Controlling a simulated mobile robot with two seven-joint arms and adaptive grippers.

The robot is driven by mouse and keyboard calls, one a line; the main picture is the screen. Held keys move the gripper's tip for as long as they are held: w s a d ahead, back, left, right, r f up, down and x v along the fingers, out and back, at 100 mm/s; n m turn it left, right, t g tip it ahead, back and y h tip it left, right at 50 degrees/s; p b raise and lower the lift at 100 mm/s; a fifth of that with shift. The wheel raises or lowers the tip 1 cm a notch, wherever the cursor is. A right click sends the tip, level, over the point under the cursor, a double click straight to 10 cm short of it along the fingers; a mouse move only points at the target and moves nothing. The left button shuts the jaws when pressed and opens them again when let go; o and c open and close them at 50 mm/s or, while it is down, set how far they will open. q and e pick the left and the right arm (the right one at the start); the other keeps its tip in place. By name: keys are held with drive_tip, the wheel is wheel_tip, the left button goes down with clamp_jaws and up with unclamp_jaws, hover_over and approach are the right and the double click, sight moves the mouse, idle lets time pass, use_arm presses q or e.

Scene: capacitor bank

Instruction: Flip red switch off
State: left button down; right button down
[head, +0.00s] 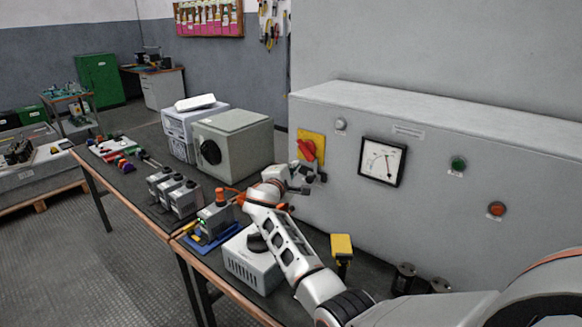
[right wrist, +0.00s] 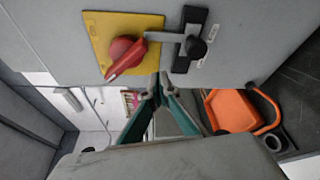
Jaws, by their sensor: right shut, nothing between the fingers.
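The red switch (head: 306,149) is a rotary handle on a yellow plate (head: 317,139) on the front of the grey cabinet. In the right wrist view the red switch (right wrist: 124,56) shows at the upper left of the fingers, with its handle slanting across the yellow plate (right wrist: 97,28). My right gripper (head: 312,178) is just below the switch in the head view. In the right wrist view its fingertips (right wrist: 158,88) are together, with nothing between them, and look apart from the handle. My left gripper is not in view.
The long grey cabinet (head: 450,130) also carries a dial meter (head: 382,161), a green button (head: 458,163) and a red button (head: 496,209). A grey box with a black knob (head: 232,142) stands left of the switch. Small devices crowd the bench below my right arm.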

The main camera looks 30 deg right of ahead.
drive_tip(key=w+a+v, duration=0.1)
drive_tip(key=v, duration=0.8)
drive_tip(key=shift+s+a+r, duration=0.15)
drive_tip(key=shift+a+r, duration=0.1)
drive_tip(key=shift+r, duration=0.05)
